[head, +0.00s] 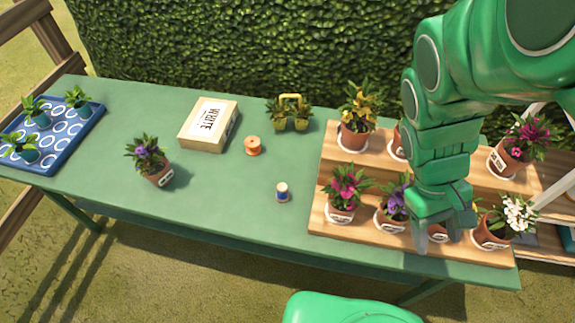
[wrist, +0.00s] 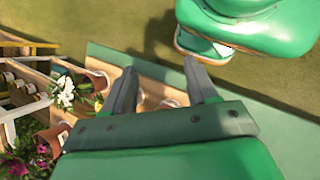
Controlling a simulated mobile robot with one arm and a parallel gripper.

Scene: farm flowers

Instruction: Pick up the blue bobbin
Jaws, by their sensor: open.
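The blue bobbin (head: 283,191) stands upright on the green table (head: 225,220), near its front middle, in the head view. It has blue thread and pale orange ends. My gripper (head: 440,232) is to the right of it, over the front of the wooden plant stand, well apart from the bobbin. In the wrist view my gripper (wrist: 160,80) shows two spread fingers with nothing between them. The bobbin does not show in the wrist view.
An orange bobbin (head: 253,145) stands behind the blue one. A box (head: 190,128), a tilted potted purple flower (head: 150,165) and a blue tray (head: 60,155) are to the left. The wooden stand (head: 320,222) holds several flower pots. Bare table surrounds the blue bobbin.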

